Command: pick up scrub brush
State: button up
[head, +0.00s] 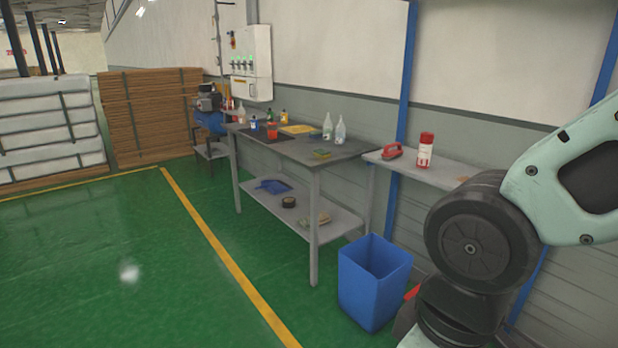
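A red scrub brush (392,152) with a raised handle lies on the narrow grey wall shelf (405,167), near the shelf's left end. It is small in the head view, so its bristles cannot be made out. A red and white canister (425,150) stands upright just to its right. My arm shows at the right of the head view, in front of the wall and part of the shelf. My gripper is not visible, so its place relative to the brush cannot be told.
A grey workbench (345,150) left of the shelf holds several bottles, a yellow-green sponge (322,154) and a dark mat. Its lower shelf holds a blue dustpan (273,186). A blue bin (371,290) stands on the floor below. Green floor at left is clear.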

aim_at(397, 152)
jog(key=i+j+z, duration=0.1)
jog(key=i+j, duration=0.6)
jog(key=i, duration=0.15)
jog(key=i+j, duration=0.7)
jog(key=i+l+z, duration=0.1)
jog(key=i, duration=0.75)
jog(key=i+l, duration=0.1)
jog(key=i, duration=0.8)
jog(key=l+z, duration=0.05)
